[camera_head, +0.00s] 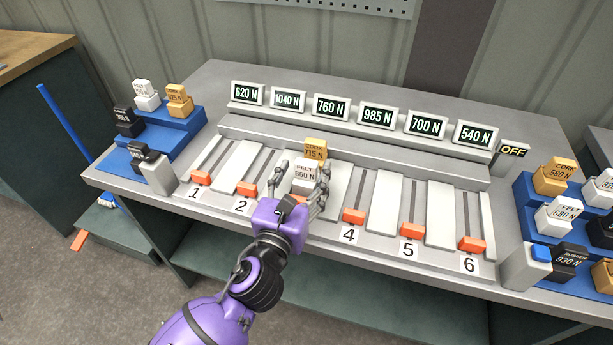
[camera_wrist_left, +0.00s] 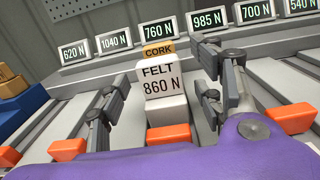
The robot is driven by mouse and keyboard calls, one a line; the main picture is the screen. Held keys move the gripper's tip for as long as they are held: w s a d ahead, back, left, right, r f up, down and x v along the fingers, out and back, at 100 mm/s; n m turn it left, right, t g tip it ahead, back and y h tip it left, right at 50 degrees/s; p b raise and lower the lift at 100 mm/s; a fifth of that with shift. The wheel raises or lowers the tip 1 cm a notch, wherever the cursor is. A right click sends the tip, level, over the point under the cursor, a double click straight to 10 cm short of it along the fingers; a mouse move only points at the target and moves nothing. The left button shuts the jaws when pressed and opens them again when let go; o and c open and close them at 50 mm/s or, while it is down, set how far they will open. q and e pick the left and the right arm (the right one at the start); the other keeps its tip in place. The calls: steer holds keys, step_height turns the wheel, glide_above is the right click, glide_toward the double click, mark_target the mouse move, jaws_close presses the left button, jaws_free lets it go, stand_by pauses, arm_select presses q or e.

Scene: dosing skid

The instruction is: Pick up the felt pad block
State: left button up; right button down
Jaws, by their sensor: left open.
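A white block marked FELT 860 N (camera_head: 303,173) sits in lane 3 of the grey skid; it also shows in the wrist view (camera_wrist_left: 161,80). A tan block marked CORK 715 N (camera_head: 315,148) is directly behind it and partly hidden by it in the wrist view (camera_wrist_left: 158,48). My left gripper (camera_head: 304,168) is open, with one finger on each side of the felt block. In the wrist view its fingers (camera_wrist_left: 163,68) stand apart from the block on the left, and closer to it on the right. Whether the right finger touches cannot be told.
Orange sliders (camera_head: 354,216) sit at the front of the numbered lanes. Displays (camera_head: 331,107) line the back. Blue stepped racks hold other blocks at left (camera_head: 173,136) and right, including a FELT 680 N block (camera_head: 559,215). An OFF sign (camera_head: 513,149) stands at back right.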

arm_select(q)
steer(key=shift+x, duration=1)
steer(key=shift+w, duration=0.1)
steer(key=c, duration=1.4)
steer(key=shift+o, duration=0.2)
arm_select(e)
steer(key=shift+w+r, duration=0.25)
steer(key=shift+w, duration=0.3)
steer(key=shift+s, duration=0.1)
